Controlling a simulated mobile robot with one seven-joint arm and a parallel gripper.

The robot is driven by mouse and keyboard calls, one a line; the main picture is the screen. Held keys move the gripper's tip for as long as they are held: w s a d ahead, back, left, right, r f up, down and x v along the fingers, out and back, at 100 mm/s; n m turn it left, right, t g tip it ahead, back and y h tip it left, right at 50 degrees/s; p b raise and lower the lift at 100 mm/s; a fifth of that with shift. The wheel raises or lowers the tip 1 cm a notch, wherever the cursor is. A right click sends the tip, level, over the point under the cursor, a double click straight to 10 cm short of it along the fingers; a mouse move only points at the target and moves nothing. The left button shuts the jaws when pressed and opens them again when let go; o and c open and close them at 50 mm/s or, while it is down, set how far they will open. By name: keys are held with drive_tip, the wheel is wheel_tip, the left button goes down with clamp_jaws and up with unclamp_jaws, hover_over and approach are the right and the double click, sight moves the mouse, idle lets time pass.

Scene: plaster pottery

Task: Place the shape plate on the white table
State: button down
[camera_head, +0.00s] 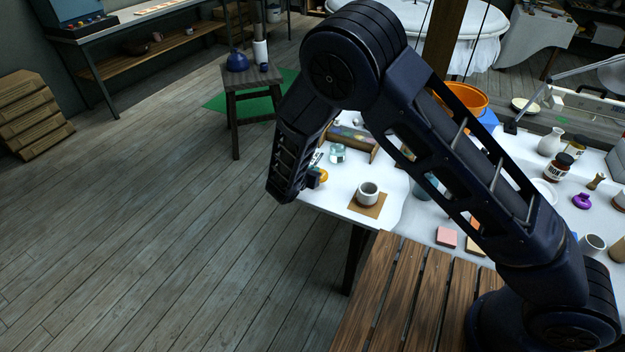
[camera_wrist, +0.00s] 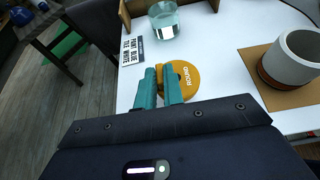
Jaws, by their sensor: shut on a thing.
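The shape plate (camera_wrist: 182,78) is a round yellow-orange disc with the word ROUND on it. My gripper (camera_wrist: 165,84), with teal fingers, is shut on its left edge in the wrist view. In the head view the plate (camera_head: 322,176) shows partly behind my arm, at the left edge of the white table (camera_head: 340,201). The white table (camera_wrist: 225,55) lies under and around the plate in the wrist view. I cannot tell whether the plate touches the tabletop.
A grey cup (camera_wrist: 292,58) on a brown square mat (camera_wrist: 262,83) stands right of the plate. A glass jar (camera_wrist: 164,21) and a small lettered card (camera_wrist: 131,50) lie beyond it. A wooden rack (camera_head: 352,139) stands behind. Open floor lies left of the table.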

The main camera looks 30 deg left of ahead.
drive_tip(key=shift+f, duration=2.15)
drive_tip(key=c, duration=1.5)
unclamp_jaws()
drive_tip(key=shift+f, duration=0.15)
drive_tip(key=shift+s+r, duration=0.15)
drive_tip(key=shift+r, duration=0.1)
drive_tip(key=v, duration=1.1)
drive_tip(key=shift+s+r, duration=0.1)
drive_tip(key=shift+s, duration=0.2)
